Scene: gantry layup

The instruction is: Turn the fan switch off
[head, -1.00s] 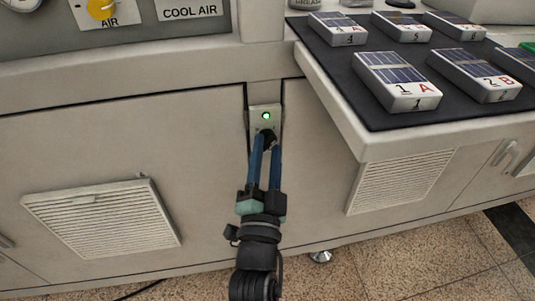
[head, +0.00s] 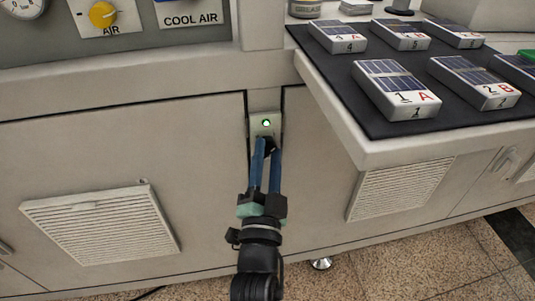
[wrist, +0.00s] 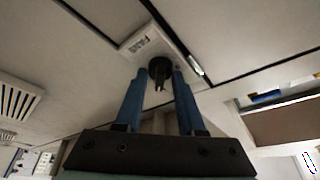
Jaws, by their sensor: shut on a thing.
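My gripper (head: 266,146) reaches the knob from below in the head view. Its two blue fingers are on either side of the knob and shut on it; in the wrist view the fingertips (wrist: 160,75) flank it. The fingers partly hide the knob in the head view.
A shelf with a dark mat (head: 343,88) holding several numbered solar-cell blocks juts out at upper right. Vent grilles (head: 101,226) sit on the cabinet at left and right. A yellow air knob (head: 102,14) is at upper left.

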